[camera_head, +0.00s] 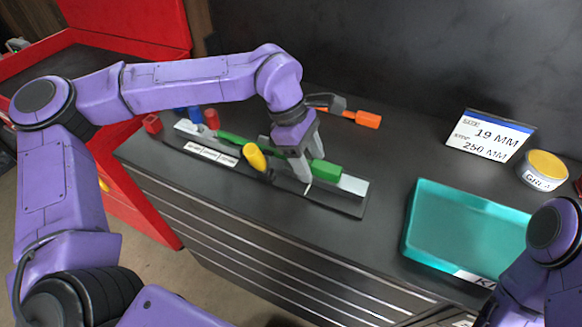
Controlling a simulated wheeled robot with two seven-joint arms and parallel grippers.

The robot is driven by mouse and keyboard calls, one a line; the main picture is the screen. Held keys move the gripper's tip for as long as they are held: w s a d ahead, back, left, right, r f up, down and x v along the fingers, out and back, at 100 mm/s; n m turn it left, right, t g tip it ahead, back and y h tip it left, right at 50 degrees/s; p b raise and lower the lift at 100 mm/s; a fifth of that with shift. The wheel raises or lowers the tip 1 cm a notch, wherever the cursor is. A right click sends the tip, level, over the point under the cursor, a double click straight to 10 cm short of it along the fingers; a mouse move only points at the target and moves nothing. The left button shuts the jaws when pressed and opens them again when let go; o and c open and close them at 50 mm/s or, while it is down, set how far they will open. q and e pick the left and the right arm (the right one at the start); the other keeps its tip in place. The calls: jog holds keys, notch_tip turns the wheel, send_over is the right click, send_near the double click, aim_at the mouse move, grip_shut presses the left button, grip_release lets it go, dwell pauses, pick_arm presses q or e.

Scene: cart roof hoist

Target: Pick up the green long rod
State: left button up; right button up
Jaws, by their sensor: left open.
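Long green parts lie along a grey and black rack (352,186) on the dark worktop. A thin green length (235,138) shows left of my left gripper (311,168), and a thicker green piece (326,171) shows just right of it. The gripper hides the stretch between, so I cannot tell if they are one rod. My left gripper points down over the rack, open, with its fingers close to the green. I cannot tell if they touch it. Part of my right arm shows at the lower right; its gripper is out of view.
A yellow-handled piece (255,157) stands at the rack's front edge, beside white labels. Red and blue pieces are at its left end. An orange-handled tool (366,119) lies behind. A teal tray (465,225), a sign (489,135) and a yellow-lidded tin (546,169) are right.

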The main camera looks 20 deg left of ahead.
pick_arm(q)
jog(key=shift+r, duration=0.15)
grip_shut()
